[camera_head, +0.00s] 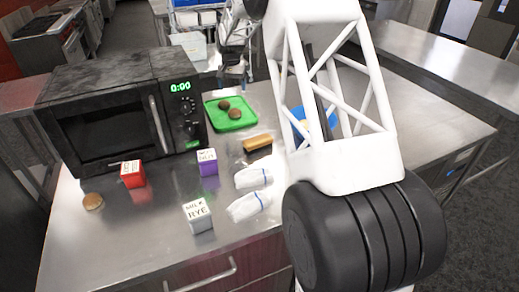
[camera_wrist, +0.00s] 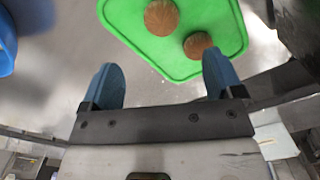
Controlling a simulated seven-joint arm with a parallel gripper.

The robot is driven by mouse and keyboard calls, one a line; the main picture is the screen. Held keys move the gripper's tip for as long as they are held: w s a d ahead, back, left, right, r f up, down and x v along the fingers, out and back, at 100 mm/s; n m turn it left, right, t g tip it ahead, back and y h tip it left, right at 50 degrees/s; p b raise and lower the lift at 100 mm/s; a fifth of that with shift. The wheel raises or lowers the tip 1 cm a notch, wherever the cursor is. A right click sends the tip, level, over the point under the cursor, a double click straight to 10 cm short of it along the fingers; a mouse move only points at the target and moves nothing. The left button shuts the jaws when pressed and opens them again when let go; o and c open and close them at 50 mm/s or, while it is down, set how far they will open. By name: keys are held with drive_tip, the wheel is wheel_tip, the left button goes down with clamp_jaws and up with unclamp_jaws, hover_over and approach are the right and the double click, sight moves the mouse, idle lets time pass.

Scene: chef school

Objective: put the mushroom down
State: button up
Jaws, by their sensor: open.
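Two round brown things, which look like the mushrooms, lie on a green tray (camera_head: 240,121) beside the microwave. One mushroom (camera_head: 224,105) is farther back and the other mushroom (camera_head: 236,114) is nearer. In the wrist view the mushrooms (camera_wrist: 162,17) and (camera_wrist: 198,44) rest on the green tray (camera_wrist: 130,22). My gripper (camera_wrist: 163,84) is open, with nothing between its blue fingertips. In the head view my gripper (camera_head: 236,72) is above and behind the tray.
A black microwave (camera_head: 95,120) stands left of the tray. On the steel counter are a red box (camera_head: 132,174), a purple box (camera_head: 208,163), a white box (camera_head: 198,216), a bun (camera_head: 93,201), a brown block (camera_head: 257,143), white packets (camera_head: 250,205) and a blue bowl (camera_head: 326,122).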

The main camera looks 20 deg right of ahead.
drive_tip(key=s+a+r+n, duration=0.1)
drive_tip(key=s+a+r, duration=0.3)
drive_tip(key=s, duration=0.5)
drive_tip(key=s+a+r+n+t, duration=0.1)
drive_tip(key=s+r, duration=0.4)
drive_tip(key=s, duration=0.5)
drive_tip(key=s+a+r+n, duration=0.1)
drive_tip(key=s+a+r, duration=0.3)
drive_tip(key=s, duration=0.5)
drive_tip(key=s+a+f+n, duration=0.1)
drive_tip(key=s+a, duration=0.1)
drive_tip(key=s, duration=1.4)
drive_tip(key=s+a+f+n+t, duration=0.1)
drive_tip(key=s+f, duration=0.1)
drive_tip(key=s, duration=1.5)
drive_tip(key=shift+a+f+n+t, duration=0.25)
drive_tip(key=shift+a+n+t, duration=0.05)
drive_tip(key=shift+a+n, duration=0.1)
idle(1.5)
